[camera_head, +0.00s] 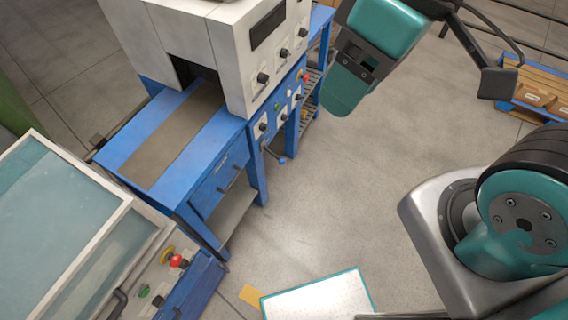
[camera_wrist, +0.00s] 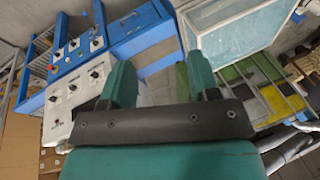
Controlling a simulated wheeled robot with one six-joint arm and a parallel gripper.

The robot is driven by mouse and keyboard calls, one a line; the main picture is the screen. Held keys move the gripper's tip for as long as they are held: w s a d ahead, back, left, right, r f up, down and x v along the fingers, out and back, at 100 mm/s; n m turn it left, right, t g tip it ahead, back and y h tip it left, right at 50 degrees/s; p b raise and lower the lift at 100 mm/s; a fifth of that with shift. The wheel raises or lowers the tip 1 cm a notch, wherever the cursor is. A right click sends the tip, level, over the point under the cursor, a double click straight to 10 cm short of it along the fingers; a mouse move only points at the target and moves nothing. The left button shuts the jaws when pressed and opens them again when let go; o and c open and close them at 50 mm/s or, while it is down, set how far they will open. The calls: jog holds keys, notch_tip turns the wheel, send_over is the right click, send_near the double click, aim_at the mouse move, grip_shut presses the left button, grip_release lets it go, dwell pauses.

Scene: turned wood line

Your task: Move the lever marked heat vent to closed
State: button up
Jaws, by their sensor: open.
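The white machine (camera_head: 235,30) has a front panel with several black lever-like controls, among them a lower one (camera_head: 262,77), a middle one (camera_head: 284,52) and an upper one (camera_head: 303,32).
A blue table (camera_head: 160,140) with a drawer and more controls (camera_head: 284,117) stands below the machine. A glazed cabinet (camera_head: 60,220) with a red button (camera_head: 176,261) is at lower left. A white board (camera_head: 320,300) is at the bottom. The middle floor is clear.

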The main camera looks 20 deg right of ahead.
jog(key=w+a+f+n+y+b, duration=0.1)
jog(key=w+f+b, duration=0.2)
jog(key=f+b, duration=0.6)
jog(key=w+a+f+n+t+y+b, duration=0.1)
jog(key=w+f+b, duration=0.1)
jog(key=f+b, duration=0.6)
jog(key=w+a+f+n+y+b, duration=0.1)
jog(key=w+f+y+b, duration=0.15)
jog(key=f+b, duration=0.65)
jog(key=t+y+b, duration=0.3)
jog(key=t+b, duration=1)
jog(key=b, duration=4.5)
send_near(284, 161)
jog(key=p+x, duration=0.1)
jog(key=x, duration=1)
jog(key=shift+w+a+f, duration=0.1)
jog(key=shift+f, duration=0.05)
jog(key=shift+x, duration=0.8)
jog(key=shift+c, duration=0.4)
grip_shut()
